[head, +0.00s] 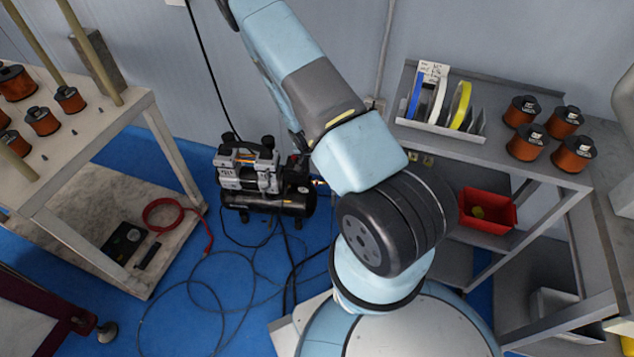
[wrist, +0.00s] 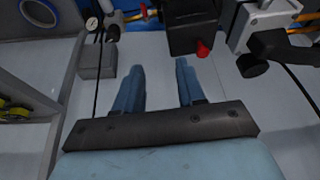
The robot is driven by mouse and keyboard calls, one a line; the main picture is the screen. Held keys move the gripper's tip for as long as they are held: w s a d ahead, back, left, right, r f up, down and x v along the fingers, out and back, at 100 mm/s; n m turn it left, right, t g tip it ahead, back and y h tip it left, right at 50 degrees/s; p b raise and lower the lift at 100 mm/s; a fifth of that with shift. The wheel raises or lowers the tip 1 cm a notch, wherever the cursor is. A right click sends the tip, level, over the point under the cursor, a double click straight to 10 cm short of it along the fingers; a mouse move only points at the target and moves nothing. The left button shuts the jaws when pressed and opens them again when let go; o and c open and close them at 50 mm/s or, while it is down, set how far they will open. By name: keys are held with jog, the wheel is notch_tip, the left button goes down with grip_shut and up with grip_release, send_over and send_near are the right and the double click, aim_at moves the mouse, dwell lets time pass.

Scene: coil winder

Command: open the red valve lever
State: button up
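My gripper (wrist: 160,68) shows in the wrist view with its two blue fingers apart and nothing between them. A small red knob-like part (wrist: 203,48) sits on a black box (wrist: 190,25) just beyond and right of the right fingertip. I cannot tell whether this red part is the valve lever. In the head view the air compressor (head: 262,180) stands on the blue floor by the wall, with small red and brass parts at its right end, partly hidden by my arm. My gripper is hidden in the head view.
In the wrist view a silver cylinder head (wrist: 262,22) is right of the black box, and a gauge (wrist: 92,23) is at upper left. A workbench (head: 85,170) stands left and a shelf unit (head: 425,140) right. Hoses (head: 220,290) lie on the floor.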

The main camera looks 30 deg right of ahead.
notch_tip(320, 180, down, 6)
jog(key=s+d, duration=0.1)
jog(key=s, duration=0.2)
send_near(316, 183)
jog(key=x, duration=0.8)
